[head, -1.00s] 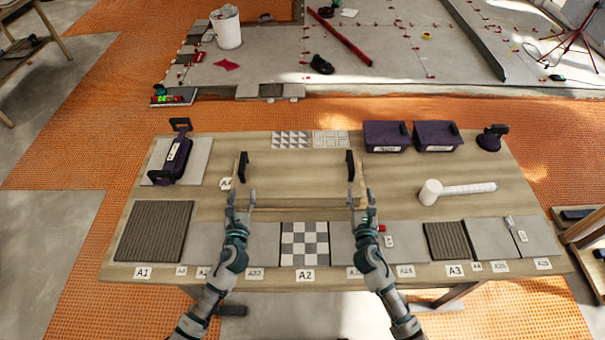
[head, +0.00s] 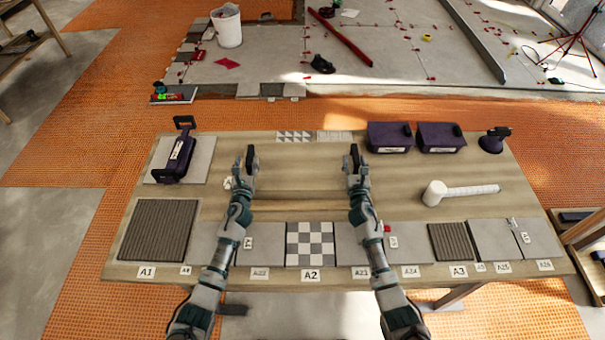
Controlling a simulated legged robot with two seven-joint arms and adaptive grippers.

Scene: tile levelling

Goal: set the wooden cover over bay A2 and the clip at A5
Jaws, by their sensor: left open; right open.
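The wooden cover (head: 300,196) lies flat on the table behind bay A2, its wood blending with the tabletop. It has a dark upright handle at each end. Bay A2 (head: 310,243), with a black-and-white checkered face, shows uncovered at the front edge. My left gripper (head: 250,163) is open at the cover's left handle, and my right gripper (head: 352,163) is open at the right handle. They partly hide the handles, and I cannot tell whether they touch them. A small pale piece (head: 512,224) lies at the front right; I cannot tell whether it is the clip.
A white mallet (head: 460,192) lies right of my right gripper. Two purple boxes (head: 390,137) and a dark suction-cup tool (head: 493,140) stand at the back right. A purple handled tool (head: 177,155) sits on a grey tile at the back left. Grey tiles line the front.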

